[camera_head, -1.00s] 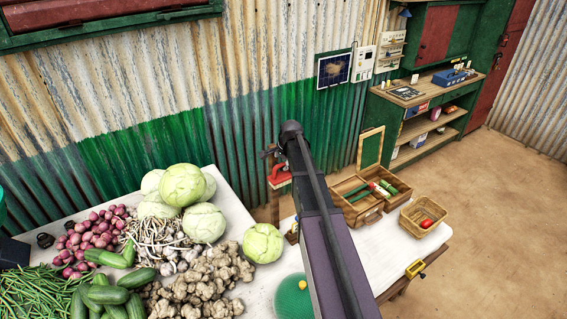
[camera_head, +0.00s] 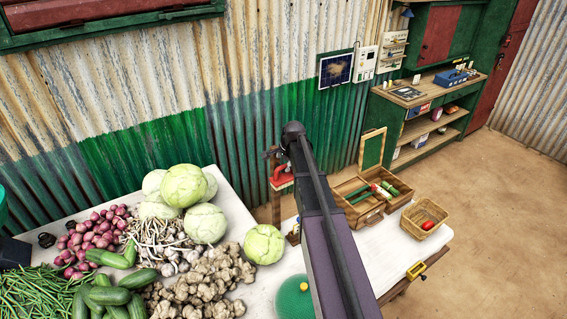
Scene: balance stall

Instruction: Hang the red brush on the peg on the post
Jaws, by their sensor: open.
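My arm (camera_head: 325,225) rises from the bottom edge to a dark joint, and my gripper does not show. A wooden post (camera_head: 276,205) stands behind the table, just left of my arm. A small dark fitting (camera_head: 271,153) is near its top; I cannot tell whether it is the peg. A red object (camera_head: 282,176) is beside the post, partly hidden by my arm, and its kind is unclear. A red item (camera_head: 428,225) lies in a wicker basket (camera_head: 408,226) at the right; it is too small to identify as the brush. The open wooden box holds green, red and white items.
The white table (camera_head: 385,262) carries cabbages (camera_head: 183,186), onions, ginger and cucumbers at left. A yellow-and-black item (camera_head: 416,270) is at the front edge. Bare tabletop lies between box and edge.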

